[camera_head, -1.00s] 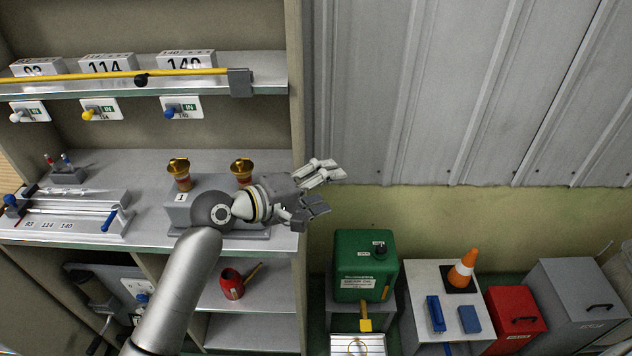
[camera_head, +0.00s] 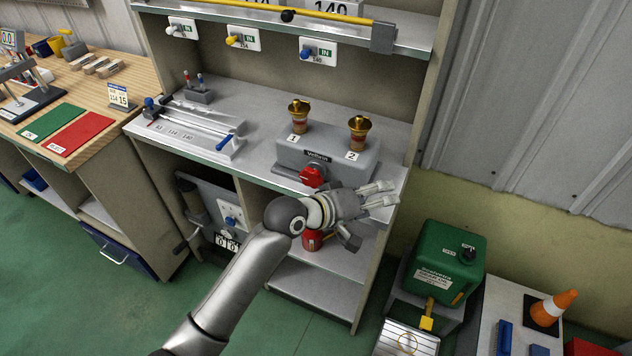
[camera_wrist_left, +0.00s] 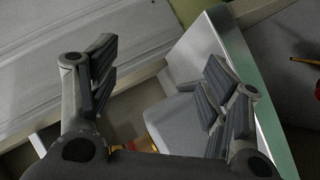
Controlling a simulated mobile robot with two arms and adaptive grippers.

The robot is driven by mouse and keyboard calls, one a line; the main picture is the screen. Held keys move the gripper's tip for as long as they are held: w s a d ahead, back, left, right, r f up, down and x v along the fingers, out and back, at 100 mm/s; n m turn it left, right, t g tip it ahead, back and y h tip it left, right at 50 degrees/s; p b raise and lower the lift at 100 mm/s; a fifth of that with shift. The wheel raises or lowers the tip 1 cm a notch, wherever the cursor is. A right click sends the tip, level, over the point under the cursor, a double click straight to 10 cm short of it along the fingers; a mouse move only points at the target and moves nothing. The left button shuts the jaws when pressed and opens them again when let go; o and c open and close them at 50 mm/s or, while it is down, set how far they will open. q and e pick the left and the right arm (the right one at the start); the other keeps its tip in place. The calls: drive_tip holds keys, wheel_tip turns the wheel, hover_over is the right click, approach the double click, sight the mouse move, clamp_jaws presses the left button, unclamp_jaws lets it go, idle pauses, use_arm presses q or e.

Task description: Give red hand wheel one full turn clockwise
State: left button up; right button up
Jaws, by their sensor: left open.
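The red hand wheel (camera_head: 312,176) sits on the front of a grey unit (camera_head: 338,156) on the bench shelf. The unit carries two brass-topped fittings, labelled 1 (camera_head: 298,112) and 2 (camera_head: 357,132). My left gripper (camera_head: 371,213) is open and empty, to the right of and below the wheel, near the shelf's front edge. It does not touch the wheel. In the left wrist view its fingers (camera_wrist_left: 160,75) are spread wide. A small red and yellow thing shows low between them; I cannot tell what it is. My right gripper is not in view.
A red object (camera_head: 313,241) on the lower shelf is partly behind my arm. A slide gauge (camera_head: 190,128) lies left of the unit. A green box (camera_head: 443,262) stands at lower right, beside an orange cone (camera_head: 553,307). Green floor (camera_head: 120,310) is open at lower left.

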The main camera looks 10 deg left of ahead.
sight(310, 179)
use_arm(q)
drive_tip(key=s+a+f+m+t+y+b, duration=0.15)
drive_tip(key=a+t+b, duration=0.25)
drive_tip(key=a, duration=0.5)
drive_tip(key=s+a+m+t+y+b, duration=0.25)
drive_tip(key=a+t+b, duration=0.2)
drive_tip(key=a, duration=0.35)
drive_tip(key=shift+y, duration=0.3)
drive_tip(key=x, duration=0.3)
drive_tip(key=p+x, duration=0.1)
drive_tip(key=x, duration=0.3)
drive_tip(key=p+x, duration=0.1)
drive_tip(key=x, duration=0.3)
drive_tip(key=shift+w+a, duration=0.1)
drive_tip(key=shift+a, duration=0.25)
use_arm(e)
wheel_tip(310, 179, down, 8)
use_arm(q)
drive_tip(key=c, duration=1.1)
drive_tip(key=shift+o, duration=0.2)
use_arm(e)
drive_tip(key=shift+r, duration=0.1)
use_arm(q)
drive_tip(key=shift+r+m+p, duration=0.1)
drive_tip(key=shift+m+p, duration=0.2)
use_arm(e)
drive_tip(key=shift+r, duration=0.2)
